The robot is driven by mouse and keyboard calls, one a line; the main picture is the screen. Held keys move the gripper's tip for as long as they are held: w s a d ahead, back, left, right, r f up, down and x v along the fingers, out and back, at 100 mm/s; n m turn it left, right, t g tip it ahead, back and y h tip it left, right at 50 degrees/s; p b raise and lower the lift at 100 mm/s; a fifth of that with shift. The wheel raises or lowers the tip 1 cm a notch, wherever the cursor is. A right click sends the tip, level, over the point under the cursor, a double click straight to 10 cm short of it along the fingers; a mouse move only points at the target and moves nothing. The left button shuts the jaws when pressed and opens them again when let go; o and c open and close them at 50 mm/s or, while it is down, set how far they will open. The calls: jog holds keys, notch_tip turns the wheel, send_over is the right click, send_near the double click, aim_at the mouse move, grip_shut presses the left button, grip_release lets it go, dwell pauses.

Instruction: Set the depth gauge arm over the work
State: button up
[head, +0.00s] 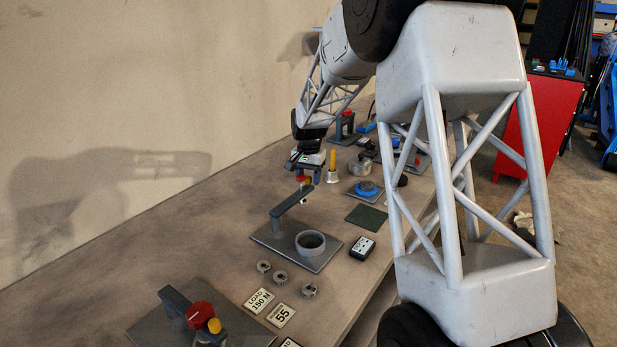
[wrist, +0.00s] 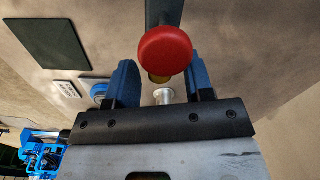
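The depth gauge stands on a grey base plate (head: 270,236), with a post carrying a dark grey gauge arm (head: 290,203). The gauge arm points away to the back right, beside the work and not over it. The work is a grey ring-shaped cup (head: 310,243) on the plate's right part. A red knob (head: 302,179) is at the gauge arm's free end; it is large in the wrist view (wrist: 165,50), with a silver tip below. My gripper (head: 304,175) is open, its blue fingers (wrist: 124,83) either side of the knob; contact is not visible.
A dark green mat (head: 366,215) and a black-and-white box (head: 362,248) lie to the right. Several small metal parts (head: 280,277) and label cards (head: 259,301) lie in front. Another fixture with a red knob (head: 200,315) stands nearest. A wall bounds the left.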

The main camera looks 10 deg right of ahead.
grip_shut()
jog(key=s+d+m, duration=0.5)
jog(key=s+m, duration=0.4)
jog(key=s, duration=0.3)
jog(key=shift+s+a+m, duration=0.8)
jog(key=shift+s+m, duration=0.65)
jog(key=shift+s, duration=0.25)
jog(key=shift+s+a+m, duration=0.85)
jog(key=shift+s+m, duration=0.65)
jog(key=shift+s, duration=0.25)
jog(key=shift+s+a+m, duration=0.8)
jog(key=shift+s+m, duration=0.65)
jog(key=shift+s, duration=0.25)
